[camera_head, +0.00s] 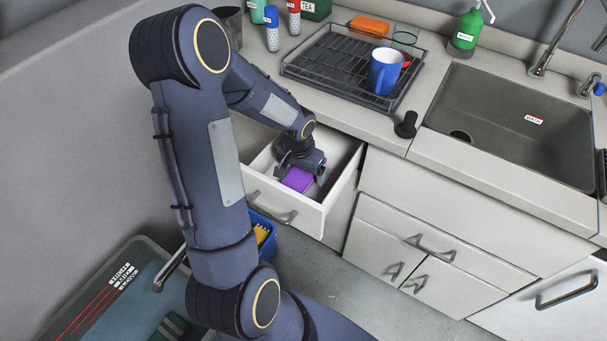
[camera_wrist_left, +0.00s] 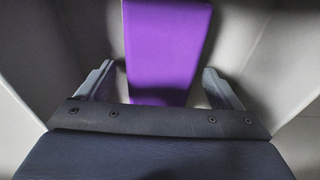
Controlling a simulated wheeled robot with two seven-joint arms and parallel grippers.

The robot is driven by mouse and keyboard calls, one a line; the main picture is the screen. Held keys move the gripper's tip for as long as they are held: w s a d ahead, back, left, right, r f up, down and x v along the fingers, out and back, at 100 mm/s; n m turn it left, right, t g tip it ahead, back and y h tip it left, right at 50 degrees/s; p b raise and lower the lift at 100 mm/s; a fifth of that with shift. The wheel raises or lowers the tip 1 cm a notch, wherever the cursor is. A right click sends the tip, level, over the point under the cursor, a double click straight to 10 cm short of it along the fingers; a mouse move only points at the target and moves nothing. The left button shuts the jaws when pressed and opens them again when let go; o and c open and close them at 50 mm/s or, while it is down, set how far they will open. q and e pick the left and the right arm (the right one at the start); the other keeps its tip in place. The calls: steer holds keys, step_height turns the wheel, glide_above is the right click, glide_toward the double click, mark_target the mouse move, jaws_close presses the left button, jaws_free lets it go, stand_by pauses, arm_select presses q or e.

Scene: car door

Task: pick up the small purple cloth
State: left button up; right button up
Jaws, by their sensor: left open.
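The small purple cloth (camera_head: 297,179) lies in the open drawer (camera_head: 314,217), partly hidden by my left gripper in the head view. In the left wrist view the purple cloth (camera_wrist_left: 166,50) is a flat, folded-looking rectangle at top centre. My left gripper (camera_head: 301,171) reaches down into the drawer, over the cloth. In the left wrist view its two fingers (camera_wrist_left: 160,88) are apart, one on each side of the cloth's near end. I cannot tell how far the fingertips are above it. My right gripper is not in view.
The drawer walls are close around my left gripper. Above is the counter with a dish rack (camera_head: 330,72), a blue mug (camera_head: 385,72), a black stopper-like object (camera_head: 406,125) and a sink (camera_head: 510,125). A blue bin (camera_head: 264,250) stands on the floor below the drawer.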

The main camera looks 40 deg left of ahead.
arm_select(q)
steer(key=shift+f, duration=0.1)
steer(key=shift+c, duration=0.2)
steer(key=c, duration=1)
steer(key=shift+c, duration=0.2)
step_height(320, 180, up, 28)
steer(key=p, duration=0.3)
steer(key=shift+o, duration=1.4)
steer(key=shift+c, duration=0.9)
steer(key=shift+d, duration=0.1)
